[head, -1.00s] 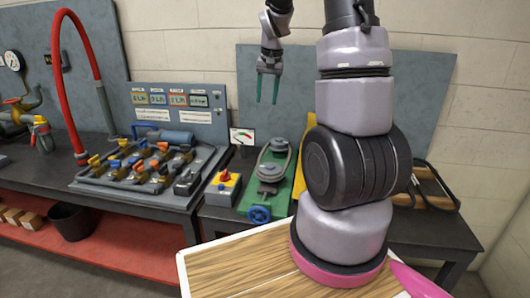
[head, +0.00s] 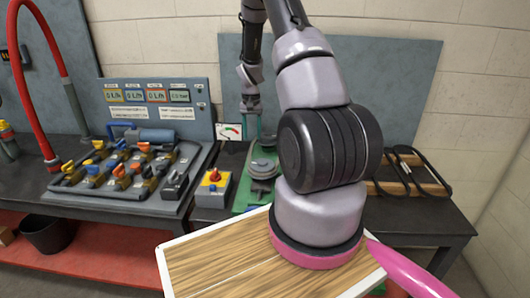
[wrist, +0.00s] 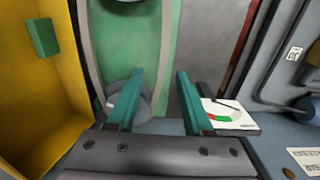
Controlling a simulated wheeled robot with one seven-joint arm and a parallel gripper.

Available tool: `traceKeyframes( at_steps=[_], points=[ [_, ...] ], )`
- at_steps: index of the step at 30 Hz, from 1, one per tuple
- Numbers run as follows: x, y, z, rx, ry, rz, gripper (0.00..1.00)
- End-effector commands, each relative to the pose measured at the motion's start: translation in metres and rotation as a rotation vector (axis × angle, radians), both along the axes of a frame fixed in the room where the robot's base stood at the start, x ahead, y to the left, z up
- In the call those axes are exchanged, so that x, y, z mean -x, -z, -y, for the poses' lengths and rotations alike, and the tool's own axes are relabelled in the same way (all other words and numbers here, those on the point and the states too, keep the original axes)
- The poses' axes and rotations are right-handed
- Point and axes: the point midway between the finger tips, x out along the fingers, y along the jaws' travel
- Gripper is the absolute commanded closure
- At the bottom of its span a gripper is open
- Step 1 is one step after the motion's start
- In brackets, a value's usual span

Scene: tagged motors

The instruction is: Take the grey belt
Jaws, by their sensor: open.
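The grey belt (wrist: 167,45) is a loop around pulleys on a green board (head: 241,199). In the wrist view its two strands run up the picture, and its near bend goes around a grey pulley (wrist: 120,101). In the head view the belt (head: 252,165) is small and partly hidden by my arm. My gripper (wrist: 158,75) is open, with two teal fingers. In the wrist view the right strand shows between the fingertips. I cannot tell how far above it they are. In the head view my gripper (head: 251,128) is above the board's far end.
A yellow panel (wrist: 40,100) stands left of the belt in the wrist view. A small dial card (head: 229,131) stands close by. A red-knobbed box (head: 213,188) and a valve panel (head: 130,170) are to the left. Black belts (head: 410,170) lie on a wooden rack at right.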

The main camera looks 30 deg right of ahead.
Motion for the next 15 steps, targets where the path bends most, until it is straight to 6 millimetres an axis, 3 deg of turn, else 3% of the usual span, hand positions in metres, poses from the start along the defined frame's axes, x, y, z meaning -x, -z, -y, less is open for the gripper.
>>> traceKeyframes(
  at_steps=[7,15],
  points=[
    [-0.001,0.037,0.000,-0.001,-0.001,-0.003,0.49],
    [-0.001,0.048,0.000,-0.001,-0.001,0.001,0.49]
  ],
)
